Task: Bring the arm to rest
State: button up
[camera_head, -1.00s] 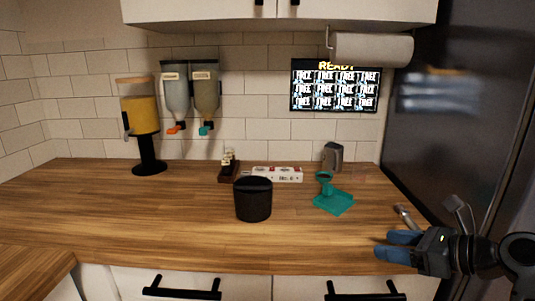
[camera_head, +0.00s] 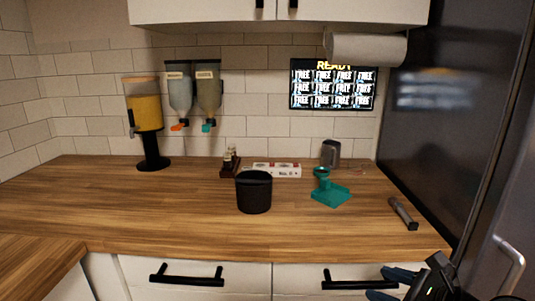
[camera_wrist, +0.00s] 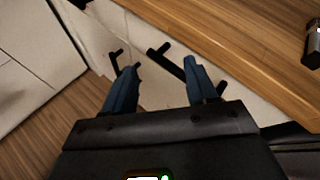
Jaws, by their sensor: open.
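My gripper (camera_head: 384,284) is at the lower right of the head view, in front of the drawer fronts and below the counter's front edge. In the wrist view my gripper (camera_wrist: 158,78) shows two blue fingers spread apart with nothing between them. Beyond the fingers are pale cabinet fronts with black handles. The wooden counter (camera_head: 150,210) lies above and behind my gripper. A dark cylindrical handled tool (camera_head: 403,213) lies on the counter's right part, apart from my gripper.
A black bin (camera_head: 254,193) stands mid-counter, with a teal stand (camera_head: 330,190) to its right. Black drawer handles (camera_head: 187,276) stick out below the counter. A dark fridge (camera_head: 450,130) with a metal handle (camera_head: 511,262) stands at the right.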

jog(key=s+a+f+n+t+h, duration=0.1)
jog(key=s+f+n+h, duration=0.3)
jog(key=s, duration=0.7)
jog(key=s+a+f+n+h, duration=0.1)
jog(key=s+f+n+h, duration=0.1)
jog(key=s+f+n, duration=0.65)
jog(key=s+r+n+t, duration=0.1)
jog(key=s+r+n, duration=0.3)
jog(key=s, duration=0.3)
jog(key=s+r+n+t+h, duration=0.1)
jog(key=s+r+n, duration=0.3)
jog(key=s, duration=0.4)
jog(key=s+r+n, duration=0.4)
jog(key=s+r, duration=0.2)
jog(key=s, duration=0.2)
jog(key=shift+s+a+r+n+t, duration=0.25)
jog(key=shift+r+n+t, duration=0.1)
jog(key=shift+t, duration=0.05)
